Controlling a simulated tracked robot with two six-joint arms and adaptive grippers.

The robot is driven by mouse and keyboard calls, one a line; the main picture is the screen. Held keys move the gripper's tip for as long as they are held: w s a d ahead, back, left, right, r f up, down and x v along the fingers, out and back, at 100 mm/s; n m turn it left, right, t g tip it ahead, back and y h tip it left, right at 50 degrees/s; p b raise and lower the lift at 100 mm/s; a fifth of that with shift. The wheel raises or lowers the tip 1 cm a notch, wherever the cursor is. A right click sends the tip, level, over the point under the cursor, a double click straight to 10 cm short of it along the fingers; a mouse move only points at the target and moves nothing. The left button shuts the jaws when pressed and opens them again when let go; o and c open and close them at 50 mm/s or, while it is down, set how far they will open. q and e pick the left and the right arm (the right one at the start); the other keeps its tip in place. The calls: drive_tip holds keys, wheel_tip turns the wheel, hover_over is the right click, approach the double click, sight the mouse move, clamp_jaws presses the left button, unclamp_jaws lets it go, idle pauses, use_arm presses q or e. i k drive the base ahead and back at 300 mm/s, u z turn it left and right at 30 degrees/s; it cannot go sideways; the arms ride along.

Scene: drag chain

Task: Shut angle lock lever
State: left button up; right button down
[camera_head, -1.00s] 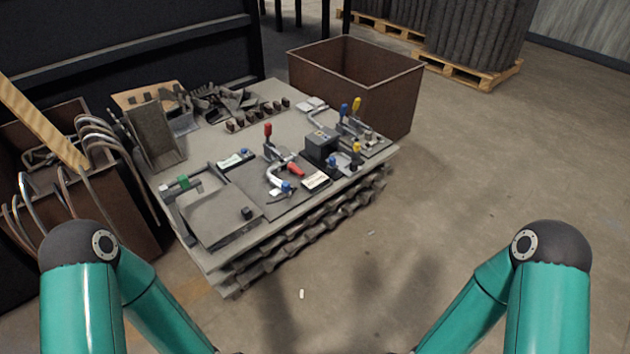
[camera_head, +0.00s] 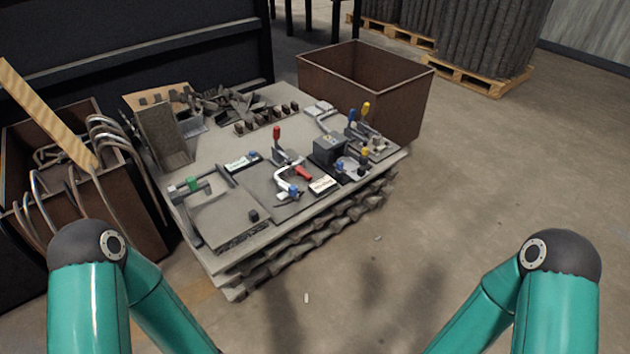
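A grey workbench top (camera_head: 215,150) carries several fixtures with coloured levers. A red upright handle (camera_head: 277,133) and a curved clamp with a red handle (camera_head: 303,173) stand near the middle. A blue-topped lever (camera_head: 352,115) and a yellow-topped lever (camera_head: 366,108) stand upright at the right. A green-handled part (camera_head: 192,184) lies at the left beside a flat grey plate (camera_head: 228,220). I cannot tell which of these is the angle lock lever. My two arms show at the bottom left and bottom right, away from the bench. Neither gripper is in the picture.
A brown open bin (camera_head: 385,100) stands behind the bench at the right. A brown crate with curved rods (camera_head: 105,135) and a wooden plank (camera_head: 45,115) stands at the left. Pallets (camera_head: 470,76) are at the back.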

sight(299, 171)
drive_tip(key=z, duration=1)
drive_tip(key=k, duration=1.1)
drive_tip(key=z, duration=0.55)
drive_tip(key=i, duration=1.5)
drive_tip(key=u, duration=1.25)
drive_tip(key=i, duration=1.25)
drive_tip(key=u, duration=1.15)
drive_tip(key=i, duration=0.7)
drive_tip(key=u, duration=0.45)
drive_tip(key=k, duration=0.25)
drive_tip(key=u, duration=0.1)
